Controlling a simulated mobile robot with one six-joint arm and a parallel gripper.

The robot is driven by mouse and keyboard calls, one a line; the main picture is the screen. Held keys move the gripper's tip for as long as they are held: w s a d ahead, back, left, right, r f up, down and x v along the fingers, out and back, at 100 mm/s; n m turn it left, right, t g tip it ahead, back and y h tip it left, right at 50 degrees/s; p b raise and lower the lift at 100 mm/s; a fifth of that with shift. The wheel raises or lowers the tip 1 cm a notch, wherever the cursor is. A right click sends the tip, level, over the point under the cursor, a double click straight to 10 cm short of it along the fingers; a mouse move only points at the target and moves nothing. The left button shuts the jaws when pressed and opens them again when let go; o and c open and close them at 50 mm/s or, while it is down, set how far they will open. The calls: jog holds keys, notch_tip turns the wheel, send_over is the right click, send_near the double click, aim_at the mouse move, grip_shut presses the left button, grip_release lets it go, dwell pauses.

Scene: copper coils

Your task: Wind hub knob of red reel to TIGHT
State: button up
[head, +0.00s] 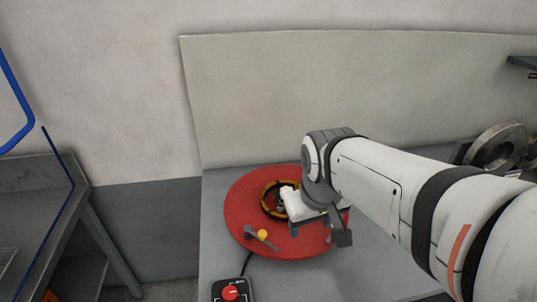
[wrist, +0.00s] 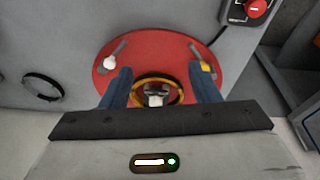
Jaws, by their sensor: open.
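The red reel (head: 238,205) lies flat on the grey bench, and it also fills the middle of the wrist view (wrist: 150,48). At its centre is a hub with a black and yellow ring (head: 267,203) around a grey middle part (wrist: 155,99). My gripper (wrist: 160,73) is open, its two blue fingers apart on the left and right of the hub ring in the wrist view. I cannot tell whether they touch it. In the head view my gripper and wrist hide the reel's right side. Any TIGHT marking is not readable.
A lever with a yellow knob (head: 262,235) and one with a white knob (wrist: 110,63) sit on the reel. A control box with a red button (head: 230,292) stands at the bench's front. A metal coil (head: 499,146) is at the right. A panel backs the bench.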

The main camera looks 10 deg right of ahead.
jog(key=w+n+g+h+p, duration=0.1)
jog(key=w+n+g+h, duration=0.1)
jog(key=w+n, duration=0.75)
jog(key=n+g+h+p, duration=0.1)
jog(key=n+g+h, duration=0.1)
jog(key=n, duration=0.3)
send_near(285, 190)
jog(key=d+f, duration=0.1)
jog(key=f, duration=0.1)
jog(key=shift+t, duration=0.3)
jog(key=x, duration=0.4)
jog(key=p+x, duration=0.1)
jog(key=x, duration=0.1)
jog(key=shift+s+d+f, duration=0.3)
jog(key=shift+s, duration=0.1)
jog(key=shift+c, duration=0.2)
jog(key=c, duration=1)
jog(key=shift+o, duration=0.2)
jog(key=shift+m, duration=0.35)
